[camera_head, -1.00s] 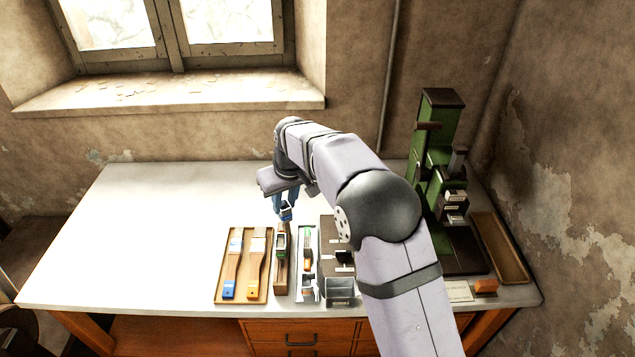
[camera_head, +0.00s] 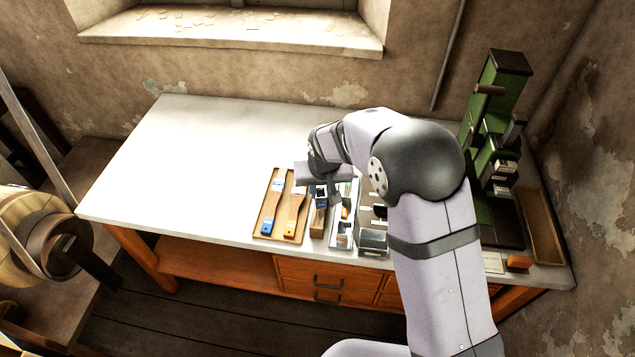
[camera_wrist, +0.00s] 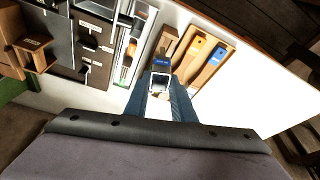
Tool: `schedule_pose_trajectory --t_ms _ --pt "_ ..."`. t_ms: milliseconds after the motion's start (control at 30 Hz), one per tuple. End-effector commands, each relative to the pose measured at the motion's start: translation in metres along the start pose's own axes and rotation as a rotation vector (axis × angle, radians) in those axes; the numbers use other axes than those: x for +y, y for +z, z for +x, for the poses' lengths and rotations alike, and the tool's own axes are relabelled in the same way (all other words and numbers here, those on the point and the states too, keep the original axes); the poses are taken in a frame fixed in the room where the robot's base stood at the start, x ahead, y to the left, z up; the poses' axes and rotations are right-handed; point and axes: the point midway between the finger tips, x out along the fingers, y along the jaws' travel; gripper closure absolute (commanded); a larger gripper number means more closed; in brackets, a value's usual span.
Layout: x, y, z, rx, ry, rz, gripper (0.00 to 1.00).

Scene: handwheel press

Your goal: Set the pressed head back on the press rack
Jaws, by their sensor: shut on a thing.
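My gripper (camera_head: 322,197) is low over the bench, at the upper part of a narrow wooden rack (camera_head: 317,228) beside the brush tray. In the wrist view, the blue fingers (camera_wrist: 161,88) close around a small squarish head (camera_wrist: 161,67) with a dark body and a blue patch. I cannot tell whether the head touches the rack, as the fingers and wrist hide the contact. The green press (camera_head: 497,100) stands at the right rear of the bench, apart from my gripper.
A wooden tray (camera_head: 257,226) with two brushes lies just left of my gripper. A light tool tray (camera_head: 343,240) and dark labelled holder (camera_wrist: 95,45) are close on the other side. The bench's left part (camera_head: 190,150) is clear.

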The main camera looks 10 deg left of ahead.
Motion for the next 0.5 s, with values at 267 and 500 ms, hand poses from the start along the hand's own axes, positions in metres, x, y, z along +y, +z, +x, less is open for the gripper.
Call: schedule_pose_trajectory --t_ms 267,500 --pt "-0.006 -0.018 0.002 0.001 0.057 0.183 1.00" --pt "-0.006 -0.018 0.002 0.000 0.079 0.255 1.00"
